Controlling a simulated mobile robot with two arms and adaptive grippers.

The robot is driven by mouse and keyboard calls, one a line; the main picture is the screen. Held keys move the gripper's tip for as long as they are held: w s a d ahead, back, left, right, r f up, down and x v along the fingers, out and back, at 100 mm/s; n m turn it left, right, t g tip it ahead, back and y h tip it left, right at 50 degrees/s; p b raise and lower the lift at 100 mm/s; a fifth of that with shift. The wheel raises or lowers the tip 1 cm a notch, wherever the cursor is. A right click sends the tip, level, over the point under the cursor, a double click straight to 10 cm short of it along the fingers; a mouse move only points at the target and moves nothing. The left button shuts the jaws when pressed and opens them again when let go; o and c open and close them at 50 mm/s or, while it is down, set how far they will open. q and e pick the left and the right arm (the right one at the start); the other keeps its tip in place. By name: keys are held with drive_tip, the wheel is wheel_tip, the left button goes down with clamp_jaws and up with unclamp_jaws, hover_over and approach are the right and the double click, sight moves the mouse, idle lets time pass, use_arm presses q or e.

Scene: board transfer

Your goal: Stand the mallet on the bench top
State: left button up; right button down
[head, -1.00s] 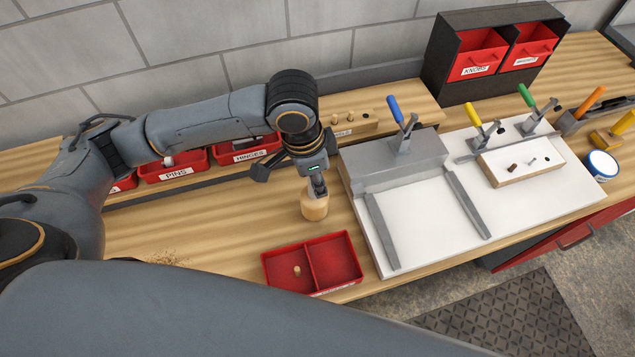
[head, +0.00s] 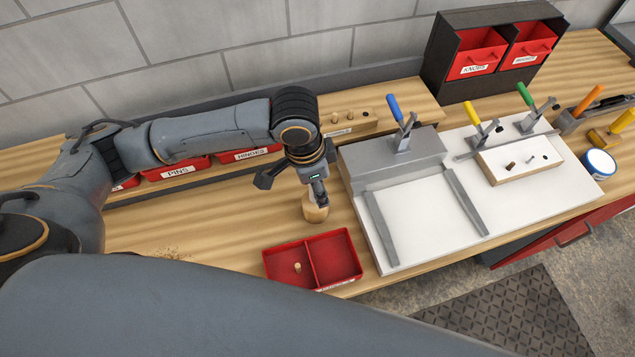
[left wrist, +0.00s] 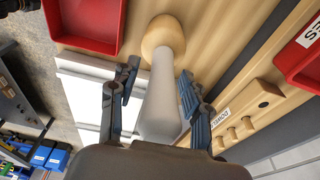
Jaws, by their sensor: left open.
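The mallet (head: 316,211) stands on the bench top (head: 215,215) with its pale wooden head down and its handle up, as far as I can see. In the left wrist view its round head (left wrist: 162,36) rests against the wood, and its pale grey handle (left wrist: 163,90) runs up towards my palm. My left gripper (head: 319,197) points down over the mallet; in the left wrist view the gripper (left wrist: 158,98) is open, one finger on each side of the handle. In the head view the fingers partly hide the handle. My right gripper is not in view.
A red two-part tray (head: 335,262) with a small peg lies in front of the mallet. A white board with grey fixtures (head: 420,232) and toggle clamps is to the right. A wooden peg block (head: 362,122) and red bins (head: 178,170) are behind. Bench is clear at left.

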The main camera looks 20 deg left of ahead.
use_arm(q)
drive_tip(key=r, duration=0.4)
drive_tip(key=a+r+b, duration=0.1)
drive_tip(key=r, duration=0.3)
drive_tip(key=s+r, duration=0.1)
drive_tip(key=r, duration=0.3)
drive_tip(key=shift+a+r, duration=0.1)
drive_tip(key=shift+a, duration=0.15)
